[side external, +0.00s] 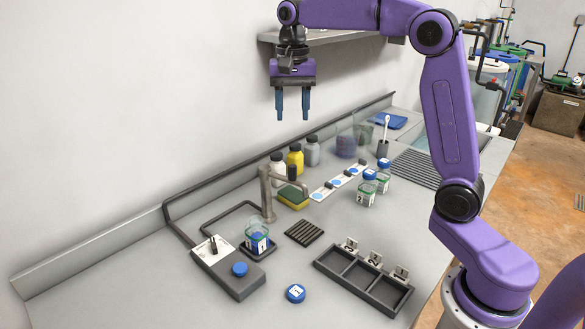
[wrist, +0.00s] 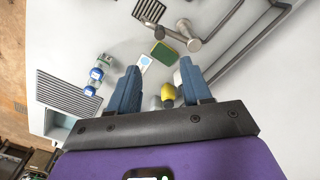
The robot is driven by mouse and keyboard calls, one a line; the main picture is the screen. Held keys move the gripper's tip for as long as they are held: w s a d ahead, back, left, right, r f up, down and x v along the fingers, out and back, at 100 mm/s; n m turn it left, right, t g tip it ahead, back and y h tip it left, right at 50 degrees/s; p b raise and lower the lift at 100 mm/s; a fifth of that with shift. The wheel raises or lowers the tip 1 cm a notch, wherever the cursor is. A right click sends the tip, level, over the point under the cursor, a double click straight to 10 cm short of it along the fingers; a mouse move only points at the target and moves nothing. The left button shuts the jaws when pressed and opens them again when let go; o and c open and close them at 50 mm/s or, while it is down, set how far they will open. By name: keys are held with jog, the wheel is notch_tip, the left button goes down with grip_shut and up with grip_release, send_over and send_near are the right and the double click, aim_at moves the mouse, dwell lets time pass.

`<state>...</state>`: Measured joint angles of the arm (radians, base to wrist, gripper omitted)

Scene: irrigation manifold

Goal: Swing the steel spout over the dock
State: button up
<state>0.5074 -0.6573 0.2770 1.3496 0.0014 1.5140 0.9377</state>
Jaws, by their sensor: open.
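The steel spout (side external: 267,192) stands on a post by the back pipework, with its arm reaching to the right and its tip turned down near the sponge. It also shows in the wrist view (wrist: 186,34). The dock (side external: 258,255) looks like the dark square pad in front of the post. My gripper (side external: 292,112) is open and empty, high above the bench and the spout, fingers pointing down.
A control box with a blue button (side external: 240,269) sits left of the dock. A blue lid (side external: 295,293) and a three-slot rack (side external: 362,284) lie in front. A sponge (side external: 293,199), bottles (side external: 295,160), a card strip (side external: 338,184) and lidded jars (side external: 366,193) stand behind and right.

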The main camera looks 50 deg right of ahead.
aim_at(292, 165)
notch_tip(292, 165, down, 16)
jog(key=shift+r, duration=0.15)
dwell(0.3)
grip_shut()
